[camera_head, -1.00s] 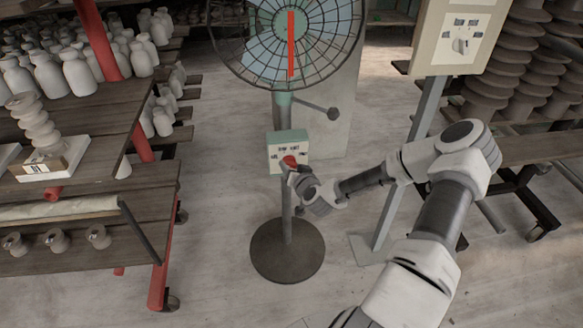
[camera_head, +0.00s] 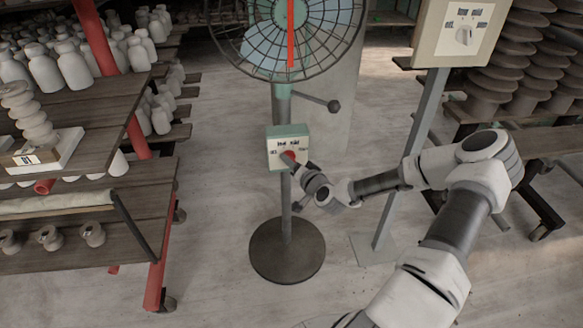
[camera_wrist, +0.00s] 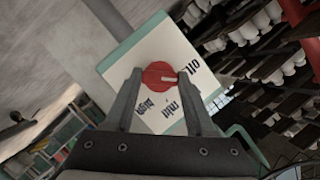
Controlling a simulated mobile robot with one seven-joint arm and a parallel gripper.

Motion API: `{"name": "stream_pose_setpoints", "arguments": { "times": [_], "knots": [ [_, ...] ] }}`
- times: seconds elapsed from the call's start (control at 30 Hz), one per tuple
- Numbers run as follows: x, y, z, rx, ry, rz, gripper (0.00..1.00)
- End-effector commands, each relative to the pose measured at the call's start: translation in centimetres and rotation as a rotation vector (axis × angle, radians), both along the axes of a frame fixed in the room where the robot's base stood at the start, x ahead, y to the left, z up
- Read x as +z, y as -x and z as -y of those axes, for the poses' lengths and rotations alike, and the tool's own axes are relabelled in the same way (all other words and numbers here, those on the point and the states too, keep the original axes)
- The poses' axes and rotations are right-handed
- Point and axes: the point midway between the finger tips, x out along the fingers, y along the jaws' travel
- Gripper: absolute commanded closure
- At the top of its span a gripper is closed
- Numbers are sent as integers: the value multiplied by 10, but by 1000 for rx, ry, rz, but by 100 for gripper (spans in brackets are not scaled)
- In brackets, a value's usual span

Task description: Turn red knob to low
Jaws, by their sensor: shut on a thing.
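A red round knob (camera_wrist: 158,75) sits on the white face of a green-edged control box (camera_wrist: 125,72) on the fan stand. In the wrist view my gripper (camera_wrist: 159,84) has one finger on each side of the knob and is shut on it. The knob's pale mark points right, roughly towards the "off" label; its exact setting is hard to tell. Other labels, one reading like "high", are partly behind the fingers. In the head view the control box (camera_head: 274,160) faces me, and my gripper (camera_head: 291,162) covers part of the knob.
The caged fan (camera_head: 250,50) stands above the box on a pole with a round base (camera_head: 287,262). A second control panel (camera_head: 448,45) with a white knob is on a post at right. A wooden rack (camera_head: 90,190) with clay pieces stands left. Floor is free around the base.

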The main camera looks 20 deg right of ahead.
Motion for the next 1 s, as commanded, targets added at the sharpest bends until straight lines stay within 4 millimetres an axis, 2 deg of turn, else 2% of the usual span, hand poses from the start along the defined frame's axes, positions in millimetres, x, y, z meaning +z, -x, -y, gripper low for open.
{"name": "stream_pose_setpoints", "arguments": {
  "times": [0.03, 0.5, 1.0],
  "knots": [
    [-5, 1, 2, -2, -38, 11, 100],
    [-4, 1, 2, -2, -322, 93, 100],
    [-2, 0, 2, -1, -381, 108, 100]
  ]
}}
